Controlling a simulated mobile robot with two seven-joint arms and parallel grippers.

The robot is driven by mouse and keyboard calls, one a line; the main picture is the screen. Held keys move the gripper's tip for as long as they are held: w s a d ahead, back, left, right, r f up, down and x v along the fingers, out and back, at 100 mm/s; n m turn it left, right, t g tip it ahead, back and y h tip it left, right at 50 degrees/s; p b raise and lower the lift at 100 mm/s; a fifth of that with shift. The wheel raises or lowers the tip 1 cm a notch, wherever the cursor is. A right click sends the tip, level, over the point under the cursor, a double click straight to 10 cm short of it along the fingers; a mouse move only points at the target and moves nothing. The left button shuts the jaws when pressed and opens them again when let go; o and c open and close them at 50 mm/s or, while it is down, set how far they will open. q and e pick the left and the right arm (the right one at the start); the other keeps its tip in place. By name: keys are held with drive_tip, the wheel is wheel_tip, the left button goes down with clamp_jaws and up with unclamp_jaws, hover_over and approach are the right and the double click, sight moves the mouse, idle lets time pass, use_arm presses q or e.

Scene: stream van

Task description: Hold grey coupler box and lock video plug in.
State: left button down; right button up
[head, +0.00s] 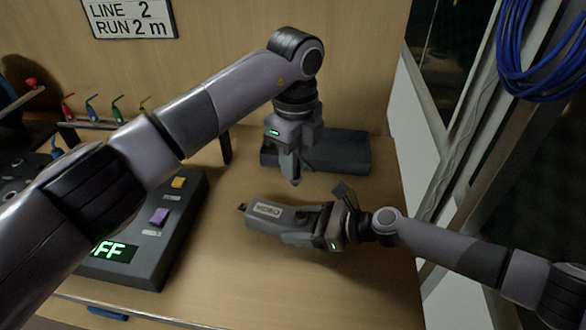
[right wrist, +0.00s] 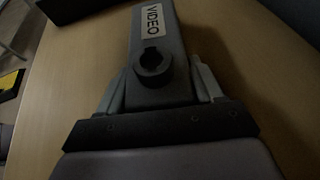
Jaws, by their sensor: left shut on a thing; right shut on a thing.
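The grey coupler box (head: 282,216), labelled VIDEO, lies along the tabletop in the head view. My right gripper (head: 318,225) is shut on its right end. In the right wrist view the box (right wrist: 152,75) sits between my fingers, and its round notched socket (right wrist: 153,57) looks empty. My left gripper (head: 293,178) points down above and behind the box, apart from it. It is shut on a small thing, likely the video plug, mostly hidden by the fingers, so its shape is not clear.
A dark tray (head: 345,152) stands behind my left gripper. A control panel (head: 150,262) with yellow and purple buttons is at left. A rack (head: 100,124) holds several coloured leads at the back. Blue cable (head: 545,50) hangs at right. The tabletop in front of the box is clear.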

use_arm(q)
drive_tip(key=m, duration=0.3)
drive_tip(key=f+m, duration=0.1)
drive_tip(key=m, duration=0.1)
drive_tip(key=shift+s+d, duration=0.1)
drive_tip(key=shift+d, duration=0.25)
drive_tip(key=m, duration=0.2)
drive_tip(key=f+m, duration=0.1)
drive_tip(key=m, duration=0.3)
drive_tip(key=shift+s+d+f+m, duration=0.15)
drive_tip(key=shift+d+f+m, duration=0.05)
drive_tip(key=shift+d+m, duration=0.2)
drive_tip(key=shift+f, duration=2.4)
use_arm(e)
drive_tip(key=o, duration=0.7)
drive_tip(key=c, duration=0.7)
